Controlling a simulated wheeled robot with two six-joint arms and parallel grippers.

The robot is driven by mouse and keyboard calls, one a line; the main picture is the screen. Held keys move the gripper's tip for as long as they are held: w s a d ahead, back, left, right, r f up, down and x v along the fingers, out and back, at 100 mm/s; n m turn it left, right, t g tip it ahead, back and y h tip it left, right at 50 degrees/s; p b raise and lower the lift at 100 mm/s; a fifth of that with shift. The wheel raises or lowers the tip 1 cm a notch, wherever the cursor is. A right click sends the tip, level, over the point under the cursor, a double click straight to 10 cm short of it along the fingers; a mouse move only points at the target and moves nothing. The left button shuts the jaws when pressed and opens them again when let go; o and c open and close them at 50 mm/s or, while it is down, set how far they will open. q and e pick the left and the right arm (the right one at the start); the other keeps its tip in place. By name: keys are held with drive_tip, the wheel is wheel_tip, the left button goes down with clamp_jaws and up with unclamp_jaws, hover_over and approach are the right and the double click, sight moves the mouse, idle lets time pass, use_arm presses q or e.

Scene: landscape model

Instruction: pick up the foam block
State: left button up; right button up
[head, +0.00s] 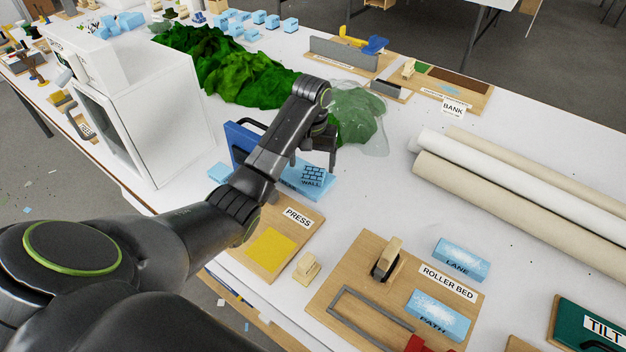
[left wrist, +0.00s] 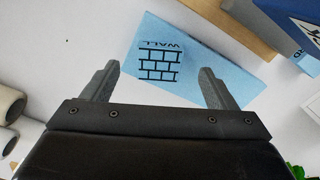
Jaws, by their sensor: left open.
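A light blue foam block marked WALL with a brick pattern (head: 313,181) lies on the white table behind the PRESS board. In the left wrist view the brick-marked face (left wrist: 160,62) lies between my two fingers, on a larger light blue area (left wrist: 215,60). My left gripper (head: 313,158) is open above the block, also seen in the left wrist view (left wrist: 160,72). Its fingers appear on either side of the marked face, and I cannot tell whether they touch it. My right gripper is not in view.
A dark blue upright panel (head: 239,142) stands just left of the WALL block. The PRESS board (head: 262,222) is in front. A green terrain mound (head: 225,70) and a white box machine (head: 160,115) stand behind and left. Rolled sheets (head: 520,210) lie right.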

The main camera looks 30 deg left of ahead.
sight(313, 175)
use_arm(q)
drive_tip(key=shift+f+b, duration=0.4)
drive_tip(key=shift+f, duration=0.2)
drive_tip(key=f, duration=0.3)
drive_tip(key=shift+w+f+b, duration=0.3)
drive_tip(key=c, duration=1.1)
drive_tip(key=shift+r, duration=0.1)
drive_tip(key=shift+c, duration=0.4)
